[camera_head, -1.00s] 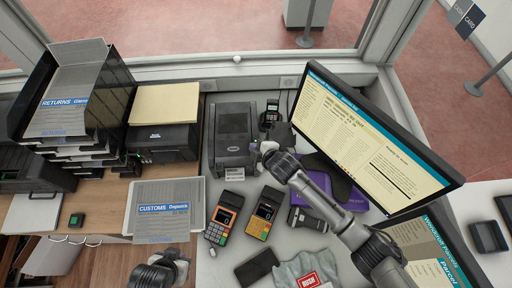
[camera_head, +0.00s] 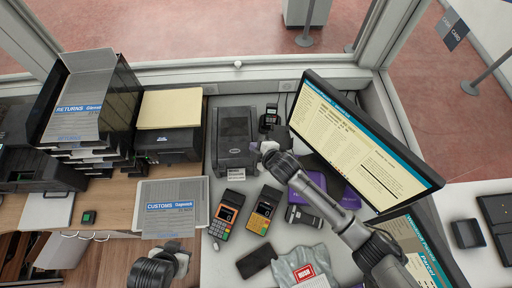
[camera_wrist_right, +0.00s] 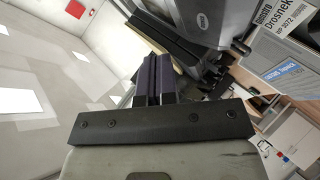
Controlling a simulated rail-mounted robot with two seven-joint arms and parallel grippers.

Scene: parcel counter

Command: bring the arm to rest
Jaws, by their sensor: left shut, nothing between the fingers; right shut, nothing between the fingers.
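My right arm reaches up from the lower right in the head view. Its gripper (camera_head: 261,148) is over the counter, close in front of the dark label printer. In the right wrist view the two dark fingers (camera_wrist_right: 155,78) are together with nothing between them. My left gripper (camera_head: 178,248) is at the bottom of the head view, below the customs tray. It is small and partly hidden by its own dark wrist, and it holds nothing visible.
The label printer (camera_head: 234,138), two card terminals (camera_head: 227,213) (camera_head: 264,210), a black phone (camera_head: 257,260) and a grey bag (camera_head: 297,265) surround the right arm. A monitor (camera_head: 360,145) stands to its right. The customs tray (camera_head: 145,220) lies left.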

